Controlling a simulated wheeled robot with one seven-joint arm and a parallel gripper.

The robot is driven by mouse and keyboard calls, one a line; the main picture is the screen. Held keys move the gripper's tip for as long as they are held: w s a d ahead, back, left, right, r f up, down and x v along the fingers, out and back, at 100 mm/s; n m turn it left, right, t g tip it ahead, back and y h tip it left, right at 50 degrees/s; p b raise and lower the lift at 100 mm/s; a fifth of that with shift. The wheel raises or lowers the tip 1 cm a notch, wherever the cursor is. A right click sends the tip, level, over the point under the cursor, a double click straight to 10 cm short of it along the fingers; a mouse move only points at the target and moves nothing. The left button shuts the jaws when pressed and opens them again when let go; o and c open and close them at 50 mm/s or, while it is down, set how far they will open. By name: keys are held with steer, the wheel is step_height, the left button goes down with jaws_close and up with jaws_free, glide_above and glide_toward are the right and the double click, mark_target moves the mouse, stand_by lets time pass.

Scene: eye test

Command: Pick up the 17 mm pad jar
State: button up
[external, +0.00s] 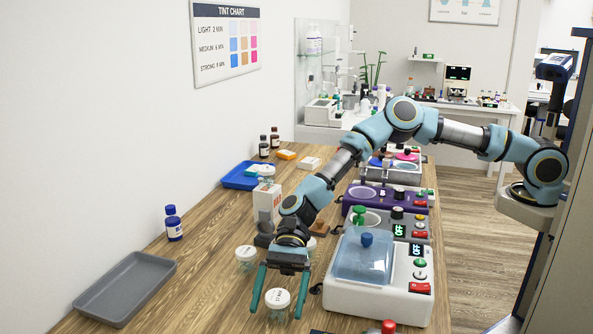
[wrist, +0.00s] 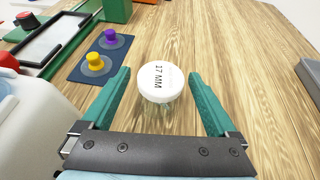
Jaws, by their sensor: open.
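The 17 mm pad jar (external: 277,301) is a small clear jar with a white lid, standing on the wooden table at the near end in the external view. In the wrist view its lid (wrist: 155,84) reads "17 MM" and sits between the fingertips. My gripper (external: 280,312) is open, with one teal finger on each side of the jar. In the wrist view both fingers of my gripper (wrist: 159,80) show a gap to the lid, so they appear apart from it. The jar's body is mostly hidden under the lid in the wrist view.
A second white-lidded jar (external: 246,255) stands behind, left of my gripper. A white bath with a blue lid (external: 362,258) stands close on the right. A grey tray (external: 125,288) and blue bottle (external: 173,223) are left. A dark mat (wrist: 88,70) with two knobbed pieces lies beyond the jar.

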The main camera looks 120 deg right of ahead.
steer(key=c, duration=1.4)
steer(key=shift+c, duration=0.2)
